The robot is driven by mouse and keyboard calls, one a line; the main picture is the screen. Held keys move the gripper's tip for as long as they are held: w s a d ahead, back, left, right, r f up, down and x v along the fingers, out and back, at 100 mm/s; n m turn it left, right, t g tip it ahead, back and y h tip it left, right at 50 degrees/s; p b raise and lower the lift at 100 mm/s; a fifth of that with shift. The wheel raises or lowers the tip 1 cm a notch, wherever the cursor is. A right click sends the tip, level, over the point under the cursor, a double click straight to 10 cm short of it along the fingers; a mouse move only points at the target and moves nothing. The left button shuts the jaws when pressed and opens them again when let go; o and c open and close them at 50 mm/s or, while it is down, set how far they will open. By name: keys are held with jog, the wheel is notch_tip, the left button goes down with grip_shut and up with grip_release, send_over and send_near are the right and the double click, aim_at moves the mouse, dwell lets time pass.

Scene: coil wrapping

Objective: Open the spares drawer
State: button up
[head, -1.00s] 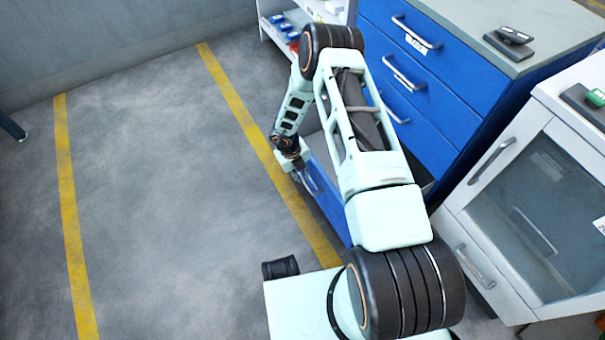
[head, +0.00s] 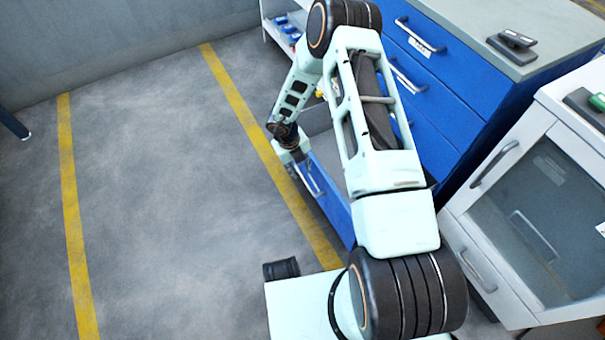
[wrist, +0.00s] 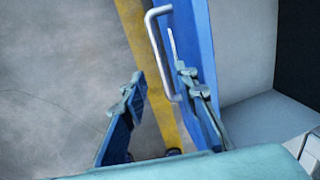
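The blue cabinet's lowest drawer (head: 335,205) stands pulled out, and part of its grey inside shows beside my arm. I cannot read a label that names it as the spares drawer. Its silver handle (wrist: 156,45) runs along the blue front in the wrist view. My gripper (head: 290,150) is at the drawer front, partly hidden by my own wrist in the head view. In the wrist view my gripper (wrist: 158,88) is open, its two fingers apart. The near end of the handle appears between the fingertips, with no grip on it. The right finger overlaps the drawer front.
Upper blue drawers (head: 450,85) are shut. A white cabinet (head: 510,230) with a glass front stands at the right, close to my arm. A low shelf (head: 272,30) with small bins is behind. The grey floor (head: 150,200) at the left is clear.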

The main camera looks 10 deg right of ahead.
jog(key=r, duration=0.3)
jog(key=a+r, duration=0.1)
jog(key=r, duration=0.1)
jog(key=shift+s+r, duration=0.2)
jog(key=shift+r, duration=0.15)
